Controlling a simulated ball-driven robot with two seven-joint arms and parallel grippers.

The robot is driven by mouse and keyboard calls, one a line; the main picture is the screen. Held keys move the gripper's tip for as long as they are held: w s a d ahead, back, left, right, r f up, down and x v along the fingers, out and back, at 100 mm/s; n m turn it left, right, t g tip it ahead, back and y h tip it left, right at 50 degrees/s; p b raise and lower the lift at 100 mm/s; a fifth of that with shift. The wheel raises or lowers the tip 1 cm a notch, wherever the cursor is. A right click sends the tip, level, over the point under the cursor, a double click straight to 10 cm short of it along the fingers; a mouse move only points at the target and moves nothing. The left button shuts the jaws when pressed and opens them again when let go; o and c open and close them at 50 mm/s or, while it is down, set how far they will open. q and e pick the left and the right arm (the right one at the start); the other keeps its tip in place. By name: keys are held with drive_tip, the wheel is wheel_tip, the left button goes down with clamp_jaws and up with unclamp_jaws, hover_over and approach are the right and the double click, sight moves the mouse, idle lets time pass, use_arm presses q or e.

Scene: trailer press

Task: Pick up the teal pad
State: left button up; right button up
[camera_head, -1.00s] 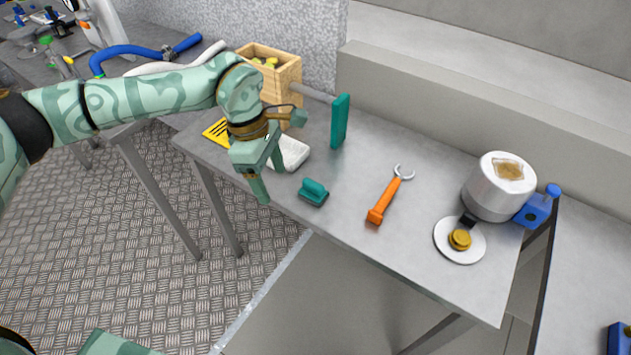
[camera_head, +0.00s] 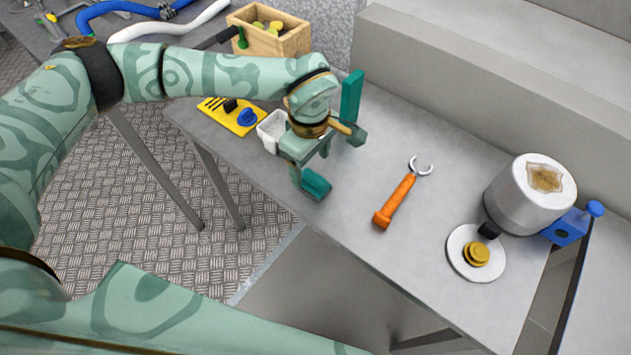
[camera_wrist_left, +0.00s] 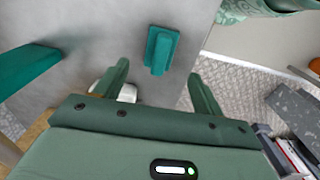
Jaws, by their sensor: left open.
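A small teal pad (camera_head: 316,184) with a raised grip lies near the front edge of the grey table. In the left wrist view the teal pad (camera_wrist_left: 160,50) lies just ahead of the gap between the fingers. My left gripper (camera_head: 311,164) is open and empty, above and close beside the pad, partly covering it in the head view. Its two fingers also show in the wrist view (camera_wrist_left: 158,74), one on each side. I see no contact with the pad. My right gripper is not in view.
An upright teal board (camera_head: 351,95) stands behind the gripper. A white tub (camera_head: 270,131) and a yellow plate (camera_head: 222,116) lie left. The table between pad and wrench is clear.

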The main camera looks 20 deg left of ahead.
sight(311, 173)
use_arm(q)
drive_tip(key=shift+s+f, duration=0.1)
drive_tip(key=shift+f, duration=0.5)
wheel_tip(311, 173, down, 5)
drive_tip(key=shift+f+b, duration=0.1)
drive_tip(key=shift+b, duration=0.85)
drive_tip(key=shift+c, duration=0.6)
drive_tip(key=c, duration=0.9)
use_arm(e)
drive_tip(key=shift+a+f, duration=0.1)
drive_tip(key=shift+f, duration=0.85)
